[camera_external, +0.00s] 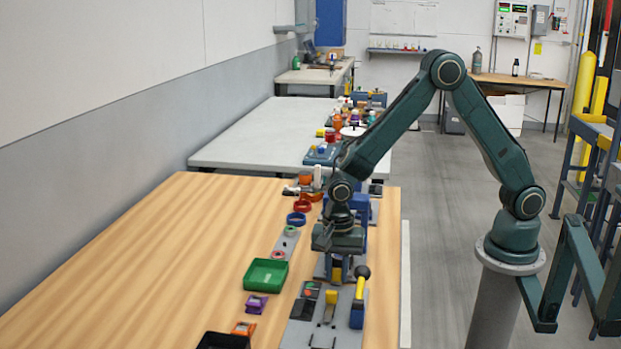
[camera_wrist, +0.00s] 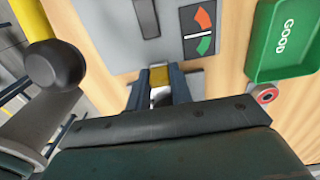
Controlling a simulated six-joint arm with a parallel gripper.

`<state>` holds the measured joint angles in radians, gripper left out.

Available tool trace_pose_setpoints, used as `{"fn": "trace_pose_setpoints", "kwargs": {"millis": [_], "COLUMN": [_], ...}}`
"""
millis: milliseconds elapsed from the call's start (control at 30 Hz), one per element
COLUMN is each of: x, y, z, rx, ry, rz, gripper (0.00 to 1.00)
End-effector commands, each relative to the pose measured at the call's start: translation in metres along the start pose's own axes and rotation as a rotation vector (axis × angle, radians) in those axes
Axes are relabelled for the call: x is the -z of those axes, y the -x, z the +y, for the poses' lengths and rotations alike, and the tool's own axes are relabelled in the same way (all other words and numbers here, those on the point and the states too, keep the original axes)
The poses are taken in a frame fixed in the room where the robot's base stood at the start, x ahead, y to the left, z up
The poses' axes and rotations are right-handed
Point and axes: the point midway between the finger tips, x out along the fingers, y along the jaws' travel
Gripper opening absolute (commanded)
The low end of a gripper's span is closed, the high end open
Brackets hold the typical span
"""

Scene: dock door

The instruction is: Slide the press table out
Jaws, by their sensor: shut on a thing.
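My gripper (camera_external: 337,268) points down over the row of fixtures along the right edge of the wooden bench. In the wrist view its two blue-grey fingers (camera_wrist: 160,92) are shut on a small yellow grip (camera_wrist: 160,74), one finger on each side. The grip sits at the edge of a grey plate. It appears to belong to the press table, but my gripper hides most of what lies under it. A blue upright part (camera_external: 358,206) stands just behind my gripper.
A lever with a black ball knob (camera_external: 362,272) stands close to the right of my gripper. A red and green panel (camera_wrist: 198,28) is on the grey plate. A green GOOD tray (camera_external: 266,274) and a purple part (camera_external: 256,304) lie left. The bench's left side is clear.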

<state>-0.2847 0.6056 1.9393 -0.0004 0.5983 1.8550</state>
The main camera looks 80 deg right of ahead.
Motion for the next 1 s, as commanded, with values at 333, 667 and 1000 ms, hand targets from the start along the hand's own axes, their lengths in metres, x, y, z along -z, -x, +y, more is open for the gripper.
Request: {"fn": "trace_pose_setpoints", "kwargs": {"millis": [333, 667, 1000], "x": [-0.017, -0.017, -0.015], "y": [0.001, 0.001, 0.004], "z": [-0.001, 0.0, 0.0], "rx": [0.005, 0.004, 0.003], "ry": [0.001, 0.003, 0.0], "rz": [-0.003, -0.004, -0.001], "gripper": [0.0, 0.44, 0.44]}}
